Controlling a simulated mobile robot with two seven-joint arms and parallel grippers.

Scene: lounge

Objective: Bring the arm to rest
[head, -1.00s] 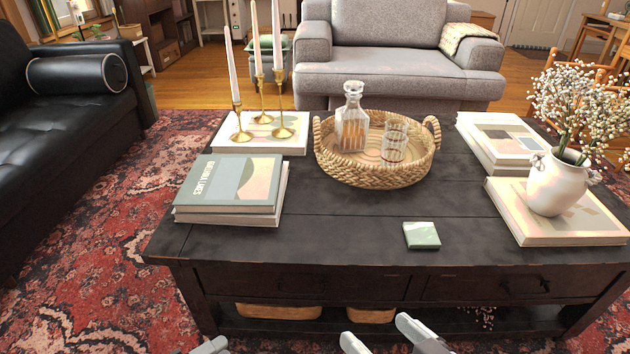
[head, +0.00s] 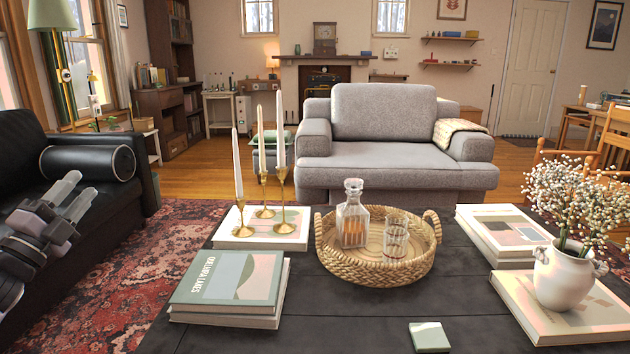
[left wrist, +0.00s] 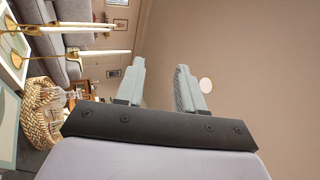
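My left gripper (head: 68,196) is at the left edge of the head view, raised in front of the black sofa and left of the coffee table. In the left wrist view its two fingers (left wrist: 160,85) stand apart with nothing between them. It is open and touches nothing that I can see. My right gripper does not show in the frames from now.
The dark coffee table (head: 330,318) holds a wicker tray (head: 385,270) with a decanter and glasses, books (head: 228,285), brass candlesticks (head: 281,205), a white vase (head: 562,278) and a small pale green square (head: 429,337). A black sofa (head: 100,190) stands at the left.

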